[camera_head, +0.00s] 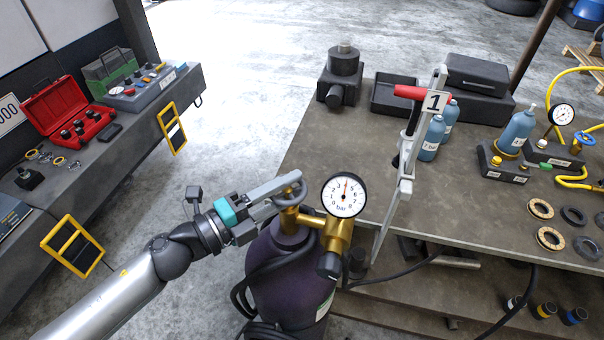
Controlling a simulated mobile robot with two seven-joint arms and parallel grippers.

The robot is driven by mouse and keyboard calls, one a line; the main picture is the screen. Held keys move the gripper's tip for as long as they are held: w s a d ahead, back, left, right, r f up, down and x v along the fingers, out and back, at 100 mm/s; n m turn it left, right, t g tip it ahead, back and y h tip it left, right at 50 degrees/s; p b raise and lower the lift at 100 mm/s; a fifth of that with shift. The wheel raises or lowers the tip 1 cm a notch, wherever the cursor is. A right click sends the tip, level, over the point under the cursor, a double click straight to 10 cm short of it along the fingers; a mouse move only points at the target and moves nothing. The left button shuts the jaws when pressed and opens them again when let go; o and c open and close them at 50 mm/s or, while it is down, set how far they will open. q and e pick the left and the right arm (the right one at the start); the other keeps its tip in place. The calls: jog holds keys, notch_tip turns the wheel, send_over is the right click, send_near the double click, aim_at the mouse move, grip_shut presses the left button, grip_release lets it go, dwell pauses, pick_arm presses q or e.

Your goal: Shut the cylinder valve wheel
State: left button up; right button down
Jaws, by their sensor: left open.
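The purple gas cylinder (290,283) stands upright on the floor in front of the workbench. A brass valve (337,237) sits on its top, with a round gauge (344,195) reading in bar, its needle near the middle of the scale. The grey valve wheel (290,189) is on top of the valve's left side and is partly hidden by my left gripper. My left gripper (292,189) comes in from the left, with its open fingers at the wheel. I cannot tell whether the fingers touch it. My right gripper is not in view.
The workbench (290,150) stands behind and right of the cylinder. A clamp (406,150) with a red handle and tag 1 rises at its edge. Blue bottles (431,138) stand beside it. A black hose (400,271) runs from the cylinder. The left bench (130,120) holds a red toolbox (65,110).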

aim_at(304, 180)
pick_arm(q)
jog(key=shift+p+x, duration=0.3)
jog(key=shift+x, duration=1.35)
grip_shut()
